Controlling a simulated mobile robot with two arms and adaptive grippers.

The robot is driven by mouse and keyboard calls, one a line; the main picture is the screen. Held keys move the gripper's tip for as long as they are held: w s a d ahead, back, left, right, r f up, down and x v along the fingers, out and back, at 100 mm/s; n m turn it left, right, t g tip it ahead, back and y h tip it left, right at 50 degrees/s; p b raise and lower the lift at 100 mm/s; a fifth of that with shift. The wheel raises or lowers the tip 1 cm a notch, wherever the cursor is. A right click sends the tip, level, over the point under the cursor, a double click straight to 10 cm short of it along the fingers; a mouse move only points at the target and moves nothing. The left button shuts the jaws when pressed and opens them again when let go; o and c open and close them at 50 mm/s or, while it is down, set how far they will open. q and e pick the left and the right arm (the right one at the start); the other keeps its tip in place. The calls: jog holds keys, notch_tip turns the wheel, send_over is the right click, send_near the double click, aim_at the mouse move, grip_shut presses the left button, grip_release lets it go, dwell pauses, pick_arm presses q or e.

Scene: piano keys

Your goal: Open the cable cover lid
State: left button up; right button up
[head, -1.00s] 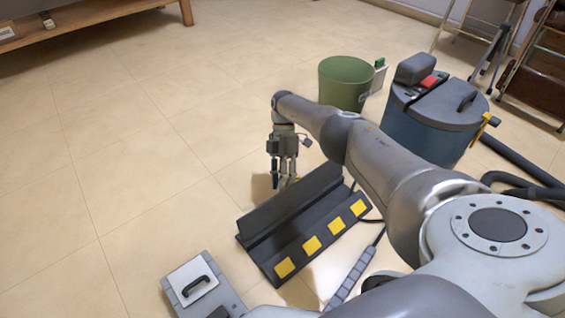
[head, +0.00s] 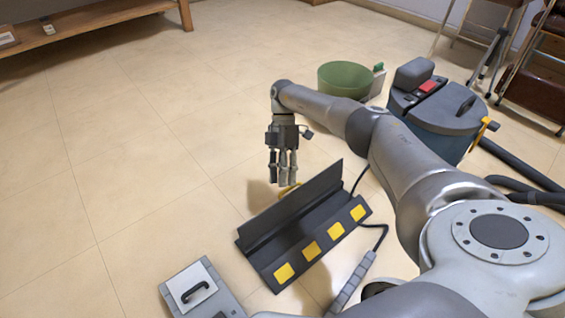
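The black cable cover (head: 268,268), with a row of yellow squares along its near side, lies on the floor in the lower middle of the head view. Its black lid (head: 293,208) stands up steeply along the far side, leaving the channel below it exposed. My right gripper (head: 283,183) hangs fingers-down just beyond the lid, near its upper edge. Its fingers look close together, with nothing visibly held; I cannot tell if they are shut or touch the lid. My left gripper is not in view.
A grey box with a handle (head: 203,291) sits at lower left. A green bucket (head: 344,79) and a blue vacuum (head: 440,125) with a black hose stand behind my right arm. A dark cable runs right of the cover. The floor at left is clear.

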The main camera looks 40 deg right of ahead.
jog(key=shift+r, duration=2.4)
